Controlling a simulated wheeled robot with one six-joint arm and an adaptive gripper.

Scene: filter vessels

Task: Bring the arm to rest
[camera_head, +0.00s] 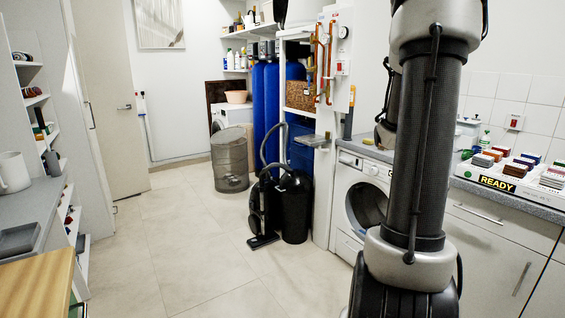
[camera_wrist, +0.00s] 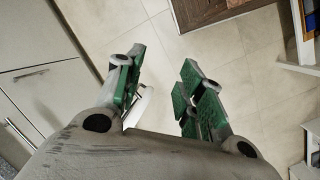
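My gripper (camera_wrist: 160,88) shows in the wrist view with its two green-padded fingers spread apart. Nothing is between the fingers, and tiled floor shows behind the gap. My arm (camera_head: 418,150) stands upright at the right of the head view, in front of the counter and the washing machine. The gripper itself does not show in the head view.
Blue filter vessels (camera_head: 272,105) stand at the back. A vacuum cleaner (camera_head: 262,205), a black bin (camera_head: 295,210) and a mesh drum (camera_head: 229,160) stand on the floor. A washing machine (camera_head: 345,212) is beside my arm. The middle floor (camera_head: 185,240) is clear.

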